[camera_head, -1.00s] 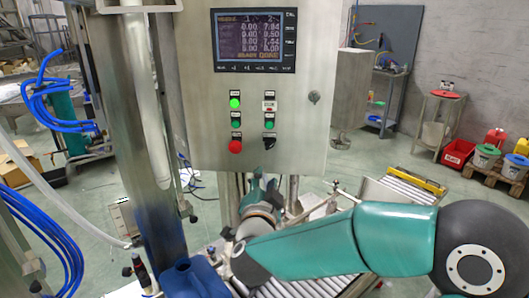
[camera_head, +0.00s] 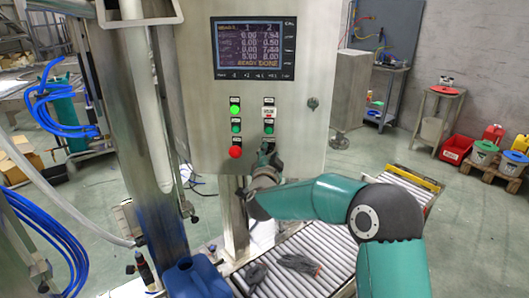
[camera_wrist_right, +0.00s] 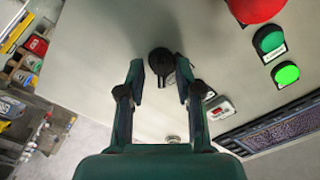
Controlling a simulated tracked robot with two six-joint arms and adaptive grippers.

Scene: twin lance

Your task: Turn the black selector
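The black selector (camera_wrist_right: 160,62) is a small round knob on the grey panel face in the right wrist view. My right gripper (camera_wrist_right: 160,74) is open, its two fingertips on either side of the selector with a gap to each side. I cannot tell how deep the fingertips reach over it. In the head view my right gripper (camera_head: 266,160) is at the lower part of the control panel (camera_head: 210,110), below the buttons, and hides the selector. My left gripper is not in view.
Above the selector are a green button (camera_head: 269,128), a red button (camera_head: 235,152) and a screen (camera_head: 255,48). Below the panel is a roller conveyor (camera_head: 320,240) with dark objects on it. A blue jug (camera_head: 195,280) and a steel column (camera_head: 140,120) stand to the left.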

